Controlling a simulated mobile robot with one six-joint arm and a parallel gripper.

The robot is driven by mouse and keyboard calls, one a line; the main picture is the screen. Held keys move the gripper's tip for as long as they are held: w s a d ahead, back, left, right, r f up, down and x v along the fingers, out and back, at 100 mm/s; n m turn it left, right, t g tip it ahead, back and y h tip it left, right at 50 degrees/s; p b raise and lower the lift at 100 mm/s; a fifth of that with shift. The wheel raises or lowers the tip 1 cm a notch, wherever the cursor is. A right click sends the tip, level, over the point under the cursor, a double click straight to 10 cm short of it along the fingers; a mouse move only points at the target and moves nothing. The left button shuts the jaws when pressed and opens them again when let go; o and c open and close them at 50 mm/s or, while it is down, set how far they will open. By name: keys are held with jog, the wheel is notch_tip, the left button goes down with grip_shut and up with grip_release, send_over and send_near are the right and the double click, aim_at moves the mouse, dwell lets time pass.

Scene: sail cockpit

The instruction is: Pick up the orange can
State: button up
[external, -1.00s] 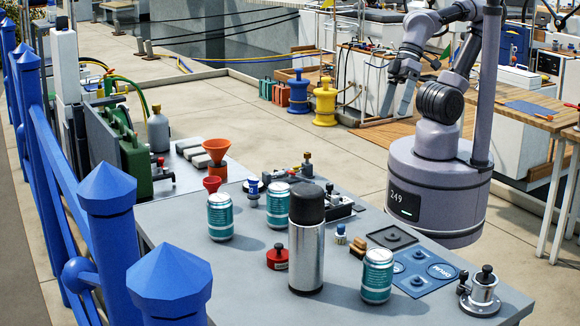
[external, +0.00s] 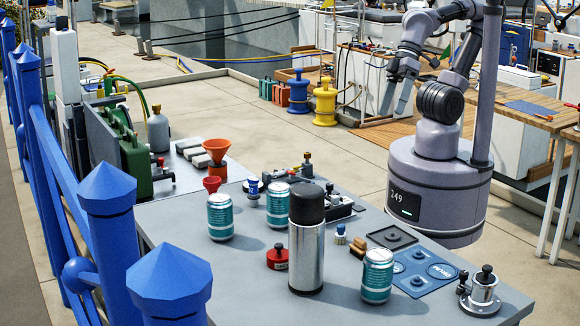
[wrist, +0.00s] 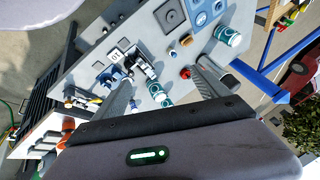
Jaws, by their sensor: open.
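I see no can that is plainly orange. Three teal cans with white bands stand upright on the grey table: one at the left (external: 220,217), one behind it (external: 277,205) and one at the front right (external: 377,276). Teal cans also show in the wrist view, one near the top (wrist: 228,37) and one between the fingers' lines (wrist: 158,92). My gripper (external: 396,98) is open and empty, high beyond the table's far side, apart from every can. In the wrist view my gripper's two grey fingers (wrist: 163,88) are spread wide, with the table below.
A tall steel flask (external: 306,245) stands amid the cans. Blue railing posts (external: 110,215) line the left.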

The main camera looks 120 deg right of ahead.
jog(key=w+d+r+n+p, duration=0.15)
jog(key=w+r, duration=0.25)
jog(key=w, duration=0.6)
jog(key=n+g+h+p, duration=0.1)
jog(key=n+p, duration=0.2)
jog(key=n, duration=0.2)
send_over(215, 240)
jog(key=s+d, duration=0.3)
jog(key=s, duration=0.6)
notch_tip(215, 240, down, 13)
jog(key=shift+g, duration=0.3)
jog(key=b+x, duration=0.5)
jog(key=x, duration=1.3)
jog(key=shift+w, duration=0.1)
jog(key=shift+r, duration=0.15)
